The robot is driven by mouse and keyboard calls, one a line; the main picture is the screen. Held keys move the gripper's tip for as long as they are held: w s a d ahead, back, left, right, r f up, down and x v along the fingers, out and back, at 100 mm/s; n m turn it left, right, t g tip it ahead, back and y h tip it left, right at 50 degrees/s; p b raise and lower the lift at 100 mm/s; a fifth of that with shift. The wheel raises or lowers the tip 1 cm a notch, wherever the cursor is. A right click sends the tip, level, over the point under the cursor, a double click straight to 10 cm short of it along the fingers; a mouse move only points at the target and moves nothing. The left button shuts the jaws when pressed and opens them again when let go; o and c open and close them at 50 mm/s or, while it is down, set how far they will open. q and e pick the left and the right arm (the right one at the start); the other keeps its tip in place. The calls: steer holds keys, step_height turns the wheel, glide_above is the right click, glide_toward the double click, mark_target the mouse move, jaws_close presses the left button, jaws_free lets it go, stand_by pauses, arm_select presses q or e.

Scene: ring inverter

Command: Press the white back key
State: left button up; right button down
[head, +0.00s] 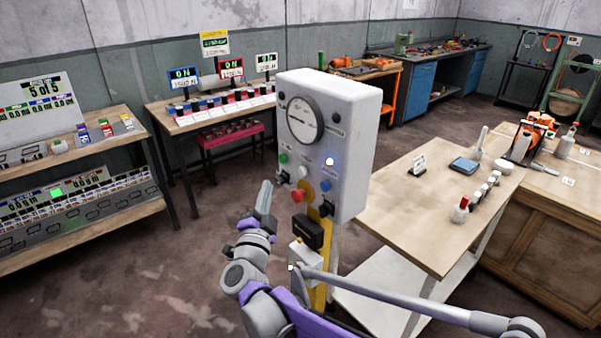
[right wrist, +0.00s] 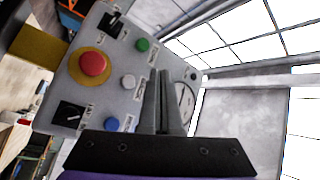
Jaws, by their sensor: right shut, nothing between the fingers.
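The white key (head: 303,171) is a small round button on the face of a grey control box (head: 352,115), between a green and a blue button. In the right wrist view the white key (right wrist: 128,82) shows bare, to the left of the fingers. My right gripper (head: 267,186) is shut and empty, its fingertips pointing up, just left of the box in the head view. In the right wrist view its closed fingers (right wrist: 164,78) stand in front of the box face, overlapping it near the gauge. I cannot tell the exact gap to the box. My left gripper is not in view.
A red mushroom button (right wrist: 92,65) on a yellow ring, a green button (right wrist: 143,45), a blue button (right wrist: 112,124) and black switches sit around the key. A round gauge (head: 305,119) is above. A wooden table (head: 400,215) stands right of the box. Open floor lies left.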

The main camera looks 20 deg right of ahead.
steer(key=w+d, duration=0.2)
steer(key=d, duration=0.4)
steer(key=shift+w+d, duration=0.25)
steer(key=shift+d, duration=0.15)
steer(key=shift+d, duration=0.15)
stand_by(1.6)
steer(key=shift+w+d, duration=0.15)
steer(key=shift+d, duration=0.1)
steer(key=shift+w+d, duration=0.15)
steer(key=shift+d, duration=0.35)
stand_by(0.9)
steer(key=shift+a, duration=0.15)
steer(key=shift+s+a, duration=0.35)
steer(key=shift+a, duration=0.35)
steer(key=a, duration=0.1)
steer(key=s+a, duration=0.1)
steer(key=a, duration=0.2)
steer(key=shift+s+a, duration=0.35)
steer(key=shift+a, duration=0.05)
